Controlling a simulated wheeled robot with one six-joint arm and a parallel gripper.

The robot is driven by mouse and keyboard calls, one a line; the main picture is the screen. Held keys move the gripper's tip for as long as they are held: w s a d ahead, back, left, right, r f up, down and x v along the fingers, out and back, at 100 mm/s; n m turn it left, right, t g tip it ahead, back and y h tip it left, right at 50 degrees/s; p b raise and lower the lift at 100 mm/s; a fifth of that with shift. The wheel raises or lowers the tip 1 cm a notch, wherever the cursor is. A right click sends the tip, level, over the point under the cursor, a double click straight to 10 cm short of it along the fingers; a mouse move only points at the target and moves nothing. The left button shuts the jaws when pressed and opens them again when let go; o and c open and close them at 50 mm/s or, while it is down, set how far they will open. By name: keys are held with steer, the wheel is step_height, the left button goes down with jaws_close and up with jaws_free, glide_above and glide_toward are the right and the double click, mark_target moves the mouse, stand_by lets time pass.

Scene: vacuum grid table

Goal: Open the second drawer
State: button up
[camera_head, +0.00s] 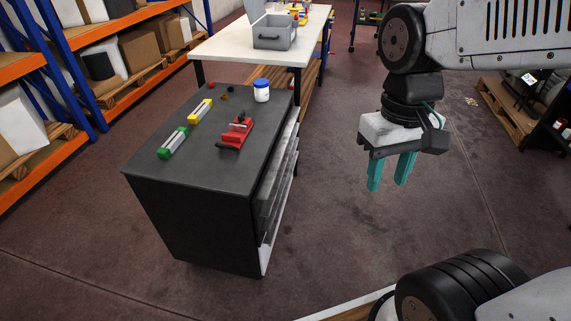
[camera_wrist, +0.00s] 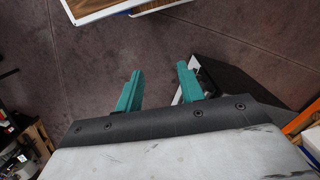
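A dark drawer cabinet (camera_head: 190,215) stands left of centre in the head view. Its drawer fronts (camera_head: 278,185) face right and show at a steep slant, in light grey and white. I cannot clearly tell the single drawers or their handles apart, and no drawer is plainly pulled out. My gripper (camera_head: 388,188) hangs in the air to the right of the drawer fronts, clear of them, with its teal fingers pointing down. The fingers are apart with nothing between them. In the wrist view the gripper (camera_wrist: 160,82) is also open, and part of the dark cabinet (camera_wrist: 245,80) shows behind the right finger.
On the cabinet top are a red vise (camera_head: 236,132), a green-and-white block (camera_head: 172,143), a yellow-and-white block (camera_head: 200,111) and a blue-lidded jar (camera_head: 261,91). A white table (camera_head: 240,45) stands behind, orange-and-blue shelving (camera_head: 60,135) at left. The floor between gripper and drawers is clear.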

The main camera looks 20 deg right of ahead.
steer(key=w+d+f+n+g, duration=0.1)
steer(key=w+d+f, duration=0.2)
steer(key=w+f, duration=0.85)
steer(key=n+t+y, duration=0.5)
steer(key=n+t, duration=1.4)
steer(key=n, duration=0.1)
glide_toward(287, 159)
steer(key=w+f, duration=0.1)
steer(key=w, duration=0.1)
steer(key=x, duration=0.7)
steer(key=shift+w+a, duration=0.3)
steer(key=shift+a, duration=0.05)
